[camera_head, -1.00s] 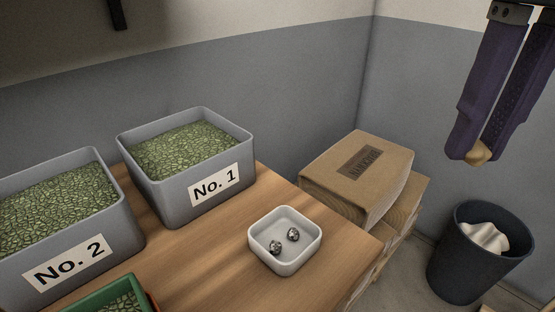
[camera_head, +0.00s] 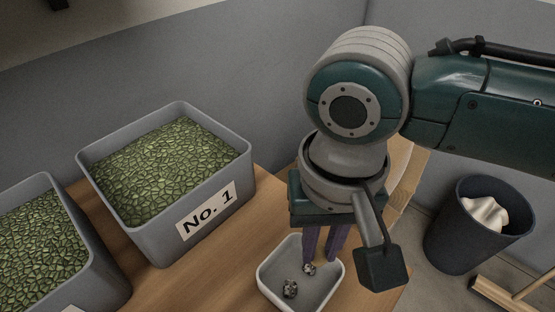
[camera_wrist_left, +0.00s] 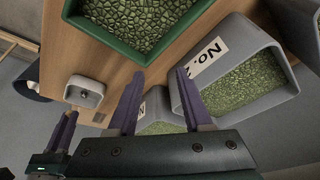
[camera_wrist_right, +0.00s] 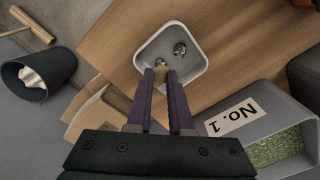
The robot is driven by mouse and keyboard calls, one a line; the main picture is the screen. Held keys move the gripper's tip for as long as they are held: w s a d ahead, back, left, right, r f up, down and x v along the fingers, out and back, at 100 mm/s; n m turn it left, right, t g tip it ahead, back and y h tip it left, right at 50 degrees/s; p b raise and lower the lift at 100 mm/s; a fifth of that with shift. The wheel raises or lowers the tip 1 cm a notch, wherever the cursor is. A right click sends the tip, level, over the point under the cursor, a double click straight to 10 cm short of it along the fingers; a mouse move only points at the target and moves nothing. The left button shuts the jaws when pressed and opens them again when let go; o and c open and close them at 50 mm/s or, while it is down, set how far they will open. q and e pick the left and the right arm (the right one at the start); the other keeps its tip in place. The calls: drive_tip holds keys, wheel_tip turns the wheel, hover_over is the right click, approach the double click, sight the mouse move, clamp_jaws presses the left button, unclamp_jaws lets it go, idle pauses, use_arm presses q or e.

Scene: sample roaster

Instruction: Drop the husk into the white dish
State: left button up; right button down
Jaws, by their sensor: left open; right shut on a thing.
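The white dish (camera_head: 318,288) stands on the wooden table, and two small dark, shiny lumps (camera_head: 289,289) lie in it. My right gripper (camera_head: 323,258) points down over the dish's far side. I cannot make out the husk in the head view. My left gripper (camera_wrist_left: 160,80) is open and empty in the left wrist view, away from the dish (camera_wrist_left: 85,94).
Grey bins of green beans, one the No. 1 bin (camera_head: 160,222), stand left of the dish. A green tray (camera_wrist_left: 107,52) of beans shows in the left wrist view. A dark waste bin (camera_head: 462,237) and a wooden-headed tool (camera_head: 500,298) are on the floor at right.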

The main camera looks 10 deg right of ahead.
use_arm(q)
wheel_tip(320, 180, down, 5)
drive_tip(key=b, duration=0.4)
use_arm(e)
wheel_tip(320, 180, down, 4)
drive_tip(key=shift+f, duration=0.1)
use_arm(q)
drive_tip(key=shift+r, duration=0.1)
drive_tip(key=shift+a, duration=0.1)
use_arm(e)
drive_tip(key=c, duration=0.7)
unclamp_jaws()
drive_tip(key=shift+c, duration=0.2)
wheel_tip(320, 180, up, 10)
drive_tip(key=shift+r+p, duration=0.15)
drive_tip(key=shift+p, duration=1.05)
use_arm(q)
wheel_tip(320, 180, up, 2)
drive_tip(key=shift+r, duration=0.1)
